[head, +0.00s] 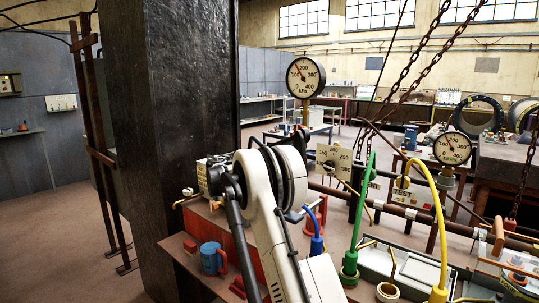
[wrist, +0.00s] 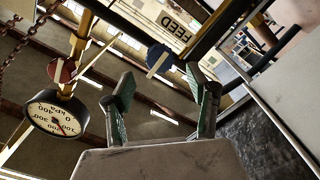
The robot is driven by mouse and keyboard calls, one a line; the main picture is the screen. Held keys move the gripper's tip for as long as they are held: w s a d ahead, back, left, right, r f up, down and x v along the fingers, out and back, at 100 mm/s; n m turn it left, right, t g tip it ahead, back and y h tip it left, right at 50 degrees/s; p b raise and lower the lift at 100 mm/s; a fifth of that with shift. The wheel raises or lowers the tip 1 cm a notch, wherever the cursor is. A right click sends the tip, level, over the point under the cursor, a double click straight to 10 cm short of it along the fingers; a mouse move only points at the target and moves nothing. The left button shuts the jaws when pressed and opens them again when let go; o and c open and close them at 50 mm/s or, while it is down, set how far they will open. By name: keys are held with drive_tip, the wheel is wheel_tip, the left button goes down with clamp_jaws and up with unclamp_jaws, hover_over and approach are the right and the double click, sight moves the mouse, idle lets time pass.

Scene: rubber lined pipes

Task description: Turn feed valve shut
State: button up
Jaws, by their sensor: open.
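In the wrist view, a plate lettered FEED (wrist: 174,27) appears upside down near the top. Beside it is a dark blue round part (wrist: 158,52) with a short pale lever, which looks like the feed valve. My gripper (wrist: 164,98) is open, with its two green-padded fingers wide apart and nothing between them. The blue part shows beyond the gap between the fingertips, apart from them. In the head view my white arm rises at the centre; I cannot make out the fingers or the feed valve there.
A red round part (wrist: 62,71) with a yellow lever and a dial gauge (wrist: 57,113) are left in the wrist view. A dark column (head: 178,120) stands left.

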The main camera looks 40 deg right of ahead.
drive_tip(key=shift+s+a, duration=0.25)
drive_tip(key=shift+a, duration=1)
drive_tip(key=shift+s+a, duration=0.25)
drive_tip(key=shift+a, duration=1)
drive_tip(key=s+a+r+n+t+y, duration=0.3)
drive_tip(key=s+a+y, duration=0.6)
drive_tip(key=s+a, duration=1.2)
drive_tip(key=s+a+f+n+y, duration=0.2)
drive_tip(key=s+a+f+y, duration=0.2)
drive_tip(key=s+a, duration=0.6)
drive_tip(key=s+a+f+n+y, duration=0.2)
drive_tip(key=s+a+f, duration=0.7)
drive_tip(key=s, duration=0.9)
drive_tip(key=a+y, duration=0.2)
drive_tip(key=shift+f+t+y, duration=0.2)
drive_tip(key=shift+t+y, duration=0.1)
drive_tip(key=shift+t, duration=0.1)
drive_tip(key=shift+a, duration=0.1)
